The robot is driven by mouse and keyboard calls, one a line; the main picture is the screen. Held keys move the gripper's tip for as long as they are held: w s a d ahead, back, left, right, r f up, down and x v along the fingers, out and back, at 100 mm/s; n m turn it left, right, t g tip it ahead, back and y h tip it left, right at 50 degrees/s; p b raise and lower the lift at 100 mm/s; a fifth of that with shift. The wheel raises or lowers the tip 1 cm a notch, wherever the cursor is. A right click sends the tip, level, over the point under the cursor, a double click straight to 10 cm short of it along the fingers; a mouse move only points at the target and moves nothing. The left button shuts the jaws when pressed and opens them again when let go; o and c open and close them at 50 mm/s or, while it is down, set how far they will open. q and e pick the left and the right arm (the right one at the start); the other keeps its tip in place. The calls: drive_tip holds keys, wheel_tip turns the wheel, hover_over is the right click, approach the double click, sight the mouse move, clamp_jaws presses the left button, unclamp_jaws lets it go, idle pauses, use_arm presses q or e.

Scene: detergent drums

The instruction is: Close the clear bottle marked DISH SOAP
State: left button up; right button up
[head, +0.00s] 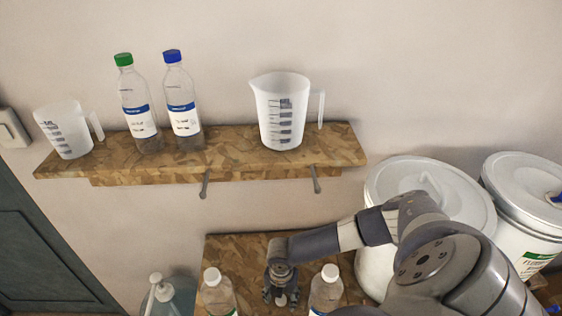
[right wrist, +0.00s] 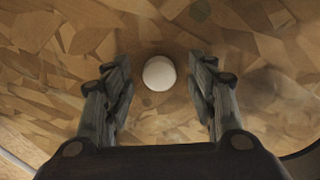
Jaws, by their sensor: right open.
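Two clear bottles with white caps stand at the bottom edge of the head view, a left one (head: 217,296) and a right one (head: 326,292). Their labels are mostly cut off, so I cannot read DISH SOAP on either. My right gripper (head: 281,292) points down between them, over the wooden board. In the right wrist view, the open right gripper (right wrist: 160,95) has a round white cap (right wrist: 159,73) between and slightly beyond its fingers, apart from both. I cannot tell whether the cap lies loose or sits on something. My left gripper is not in view.
Above, a wooden shelf (head: 230,150) holds a green-capped bottle (head: 138,105), a blue-capped bottle (head: 181,105) and two measuring jugs. White drums (head: 376,255) stand at right, beside my right arm. A pump bottle (head: 158,290) is at lower left. The lower board (head: 235,248) has bare room behind the bottles.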

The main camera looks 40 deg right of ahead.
drive_tip(key=c, duration=0.8)
drive_tip(key=shift+o, duration=0.2)
wheel_tip(320, 180, up, 10)
drive_tip(key=b, duration=0.2)
idle(0.4)
